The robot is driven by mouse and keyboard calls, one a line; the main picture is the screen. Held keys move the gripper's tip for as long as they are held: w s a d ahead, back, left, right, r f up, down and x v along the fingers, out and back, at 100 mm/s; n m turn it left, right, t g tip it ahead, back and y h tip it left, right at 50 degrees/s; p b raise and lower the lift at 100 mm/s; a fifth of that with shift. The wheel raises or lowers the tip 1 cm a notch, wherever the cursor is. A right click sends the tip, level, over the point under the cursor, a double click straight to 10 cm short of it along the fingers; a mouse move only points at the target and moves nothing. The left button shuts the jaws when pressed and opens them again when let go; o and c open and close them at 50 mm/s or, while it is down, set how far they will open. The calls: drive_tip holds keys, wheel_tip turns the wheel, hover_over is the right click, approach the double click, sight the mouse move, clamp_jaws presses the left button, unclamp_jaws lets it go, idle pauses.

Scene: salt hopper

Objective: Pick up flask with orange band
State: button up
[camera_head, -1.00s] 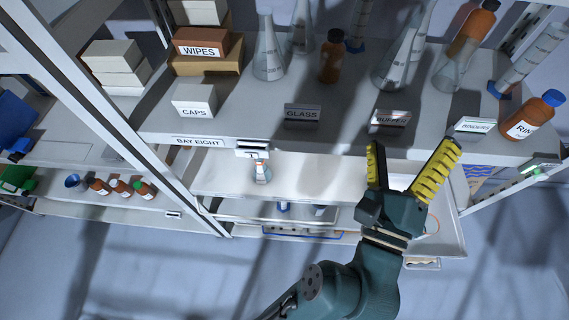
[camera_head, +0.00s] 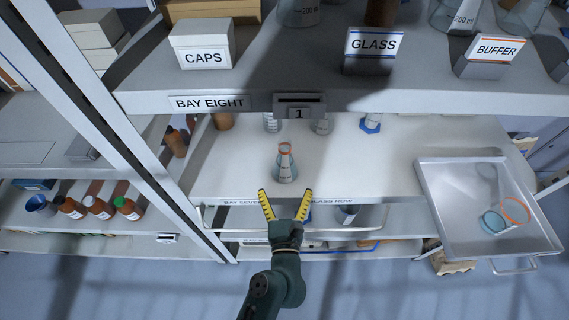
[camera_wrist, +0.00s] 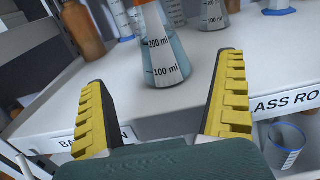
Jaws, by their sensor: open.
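The flask with the orange band (camera_head: 285,164) stands upright on the middle shelf, close to its front edge, with the band around its neck. My gripper (camera_head: 286,204) is open and empty in front of the shelf, just short of the flask. In the wrist view the flask stands beyond and between my yellow-padded fingers (camera_wrist: 160,95), not touching them as far as I can see.
A metal tray (camera_head: 447,215) at the right holds a beaker with an orange rim. The upper shelf (camera_head: 140,92) overhangs the flask. Other glassware (camera_head: 371,122) and brown bottles stand farther back. The shelf around the flask is clear.

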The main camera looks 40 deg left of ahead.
sight(285, 170)
drive_tip(key=x, duration=0.4)
drive_tip(key=shift+w+a, duration=0.2)
drive_tip(key=shift+a, duration=0.15)
drive_tip(key=b+x, duration=0.1)
drive_tip(key=x, duration=0.4)
drive_tip(key=shift+w+r, duration=0.15)
drive_tip(key=shift+r, duration=0.15)
drive_tip(key=c, duration=1.4)
